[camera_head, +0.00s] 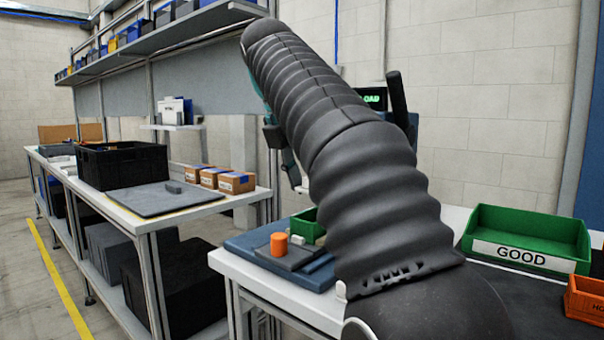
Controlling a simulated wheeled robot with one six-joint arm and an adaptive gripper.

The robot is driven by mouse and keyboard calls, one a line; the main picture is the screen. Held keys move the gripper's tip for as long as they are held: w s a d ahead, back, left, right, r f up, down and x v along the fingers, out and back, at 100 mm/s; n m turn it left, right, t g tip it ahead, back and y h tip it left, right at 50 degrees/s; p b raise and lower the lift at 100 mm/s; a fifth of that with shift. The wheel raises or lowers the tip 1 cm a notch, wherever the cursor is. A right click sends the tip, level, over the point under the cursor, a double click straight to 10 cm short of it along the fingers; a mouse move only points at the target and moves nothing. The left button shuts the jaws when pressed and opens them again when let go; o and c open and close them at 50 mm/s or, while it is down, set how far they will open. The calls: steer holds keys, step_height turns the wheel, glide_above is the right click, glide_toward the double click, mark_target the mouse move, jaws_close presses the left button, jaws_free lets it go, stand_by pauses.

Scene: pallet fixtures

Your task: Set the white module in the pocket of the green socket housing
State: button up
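The green socket housing (308,226) sits on a blue pallet plate at the near end of a white table, partly hidden behind my arm. Its pocket cannot be made out. A small white module (297,239) shows in front of the housing, by a dark grey block; whether it touches the housing is unclear. My arm, in a black ribbed sleeve, crosses the middle of the view. What looks like part of my gripper (294,172) shows at the arm's left edge, above the housing. Its fingers are mostly hidden, so their opening cannot be told.
An orange cylinder (278,243) stands on the dark block (292,258) beside the module. A green GOOD bin (527,225) and an orange bin (586,298) stand at the right. A workbench with a black crate (122,165) and cartons (236,182) is at the left.

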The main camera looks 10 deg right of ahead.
mark_target(305, 237)
steer(key=shift+s+f+b, duration=0.1)
steer(key=shift+f+b, duration=1.05)
steer(key=shift+f, duration=1.5)
steer(key=shift+f+b, duration=0.3)
steer(key=shift+f, duration=0.4)
jaws_close()
steer(key=shift+a+f, duration=0.1)
steer(key=shift+s+p, duration=0.2)
steer(key=shift+p, duration=0.35)
steer(key=o, duration=0.8)
jaws_free()
steer(key=shift+f, duration=0.1)
steer(key=shift+w, duration=0.15)
steer(key=shift+o, duration=0.8)
steer(key=shift+a, duration=0.15)
steer(key=shift+r, duration=0.25)
steer(key=shift+c, duration=0.2)
steer(key=shift+r, duration=0.1)
steer(key=shift+c, duration=0.3)
